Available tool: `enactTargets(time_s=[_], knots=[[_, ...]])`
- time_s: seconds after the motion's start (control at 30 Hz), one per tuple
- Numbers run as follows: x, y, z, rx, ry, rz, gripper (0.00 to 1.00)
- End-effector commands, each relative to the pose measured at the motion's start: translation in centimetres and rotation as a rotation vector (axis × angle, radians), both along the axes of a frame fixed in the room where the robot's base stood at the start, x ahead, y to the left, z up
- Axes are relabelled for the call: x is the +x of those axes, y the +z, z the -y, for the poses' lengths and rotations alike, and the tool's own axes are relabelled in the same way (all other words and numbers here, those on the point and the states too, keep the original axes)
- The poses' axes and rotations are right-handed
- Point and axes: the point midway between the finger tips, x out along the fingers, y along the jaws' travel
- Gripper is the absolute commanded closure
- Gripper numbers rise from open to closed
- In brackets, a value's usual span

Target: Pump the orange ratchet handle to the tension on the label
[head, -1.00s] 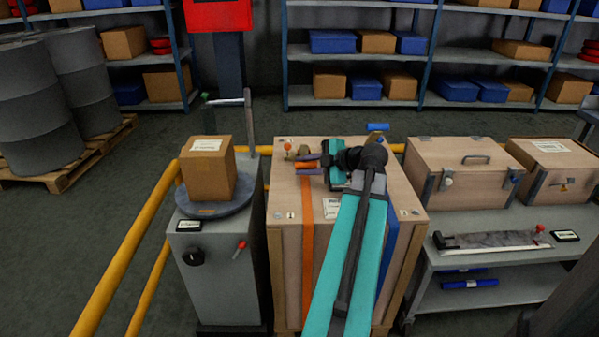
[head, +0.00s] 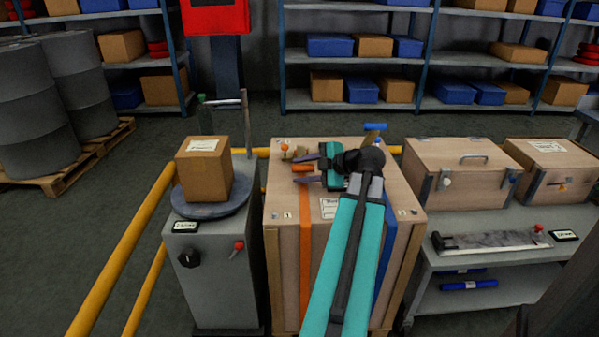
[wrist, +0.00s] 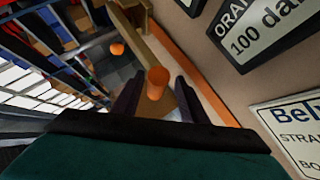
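The orange ratchet handle (head: 302,168) is at the top of the wooden crate, by the orange strap (head: 305,240). My gripper (head: 307,169) is there with its two dark purple fingers apart, one on each side of the handle. In the wrist view the orange handle end (wrist: 157,83) stands between the fingertips (wrist: 157,95), with a gap to each. The brass-coloured ratchet body (head: 299,154) is partly hidden behind the upper finger. A label (wrist: 256,30) reads "ORAN..." and "100 da...", cut off by the picture edge. I see no tension reading.
The crate (head: 285,208) also carries a blue strap (head: 388,262) and a blue-handled ratchet (head: 374,127). An orange knob (head: 284,147) sits just behind the gripper. A grey pedestal (head: 215,265) with a carton stands left; a bench (head: 480,250) stands right. A yellow rail (head: 120,255) runs at left.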

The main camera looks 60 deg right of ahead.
Motion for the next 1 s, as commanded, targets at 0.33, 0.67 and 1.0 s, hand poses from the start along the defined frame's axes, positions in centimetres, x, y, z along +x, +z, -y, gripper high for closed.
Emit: enactTargets(time_s=[0.33, 0.67, 1.0], knots=[[-0.2, 0.2, 0.2, -0.004, -0.005, 0.001, 0.61], [-2.9, 1.6, 0.0, -0.004, -0.006, 0.002, 0.61], [-7.5, 3.9, -0.2, -0.004, -0.005, -0.001, 0.61]])
